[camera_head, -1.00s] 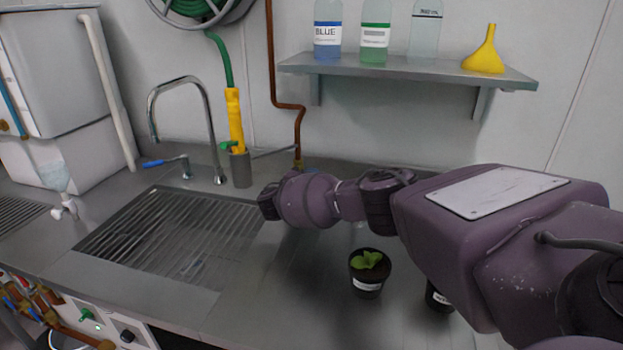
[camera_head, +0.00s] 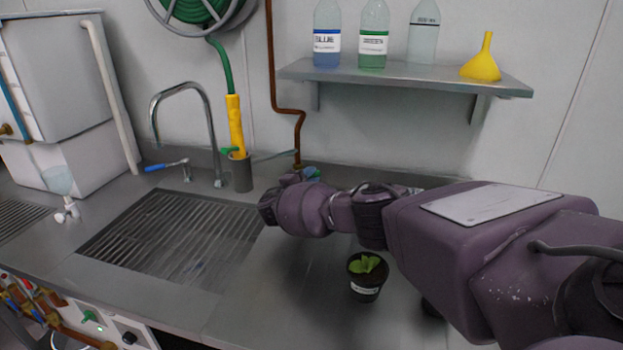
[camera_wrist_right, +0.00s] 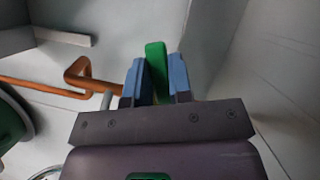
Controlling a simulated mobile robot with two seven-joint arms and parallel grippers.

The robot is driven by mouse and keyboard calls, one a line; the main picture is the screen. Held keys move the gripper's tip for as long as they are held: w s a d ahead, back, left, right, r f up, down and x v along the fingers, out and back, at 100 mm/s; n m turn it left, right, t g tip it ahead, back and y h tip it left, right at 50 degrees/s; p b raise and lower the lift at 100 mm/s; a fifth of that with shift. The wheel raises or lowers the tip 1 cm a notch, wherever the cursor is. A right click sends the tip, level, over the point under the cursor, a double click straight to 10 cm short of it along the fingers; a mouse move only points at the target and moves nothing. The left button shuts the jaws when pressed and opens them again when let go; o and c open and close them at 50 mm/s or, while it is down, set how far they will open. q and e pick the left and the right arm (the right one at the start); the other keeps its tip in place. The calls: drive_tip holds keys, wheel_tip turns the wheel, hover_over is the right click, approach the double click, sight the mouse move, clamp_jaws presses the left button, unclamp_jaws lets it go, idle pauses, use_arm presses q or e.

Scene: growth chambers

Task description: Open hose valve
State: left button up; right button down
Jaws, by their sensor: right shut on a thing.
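My right gripper (camera_head: 312,174) is at the back of the counter, by the foot of the copper pipe (camera_head: 271,80). In the right wrist view its two blue fingers (camera_wrist_right: 155,82) are shut on a green valve handle (camera_wrist_right: 156,62), which stands upright between them. In the head view the handle is hidden by my arm and gripper. A brass fitting (camera_head: 297,164) shows at the pipe's lower end. The green hose (camera_head: 222,62) hangs from its reel and ends in a yellow nozzle (camera_head: 235,122) in a grey holder. My left gripper is out of view.
A sink with a slatted grate (camera_head: 165,235) and a curved tap (camera_head: 180,88) are to the left. A potted seedling (camera_head: 366,276) stands close below my right forearm. A wall shelf (camera_head: 400,76) holds bottles and a yellow funnel (camera_head: 483,60).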

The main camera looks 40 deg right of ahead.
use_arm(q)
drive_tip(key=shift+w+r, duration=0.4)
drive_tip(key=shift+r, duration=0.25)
use_arm(e)
drive_tip(key=n, duration=0.1)
drive_tip(key=r+n+t, duration=0.1)
drive_tip(key=n, duration=0.1)
drive_tip(key=shift+w+a, duration=0.2)
drive_tip(key=c, duration=1)
unclamp_jaws()
use_arm(q)
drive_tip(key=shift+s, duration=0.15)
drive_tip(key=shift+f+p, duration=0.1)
drive_tip(key=shift+p, duration=0.2)
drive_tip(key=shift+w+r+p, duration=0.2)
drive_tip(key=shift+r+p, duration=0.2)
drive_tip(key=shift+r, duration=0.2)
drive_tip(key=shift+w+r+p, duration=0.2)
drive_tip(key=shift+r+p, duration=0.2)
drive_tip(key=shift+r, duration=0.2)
use_arm(e)
drive_tip(key=v, duration=1.1)
drive_tip(key=shift+d+f, duration=0.1)
drive_tip(key=shift+f, duration=0.1)
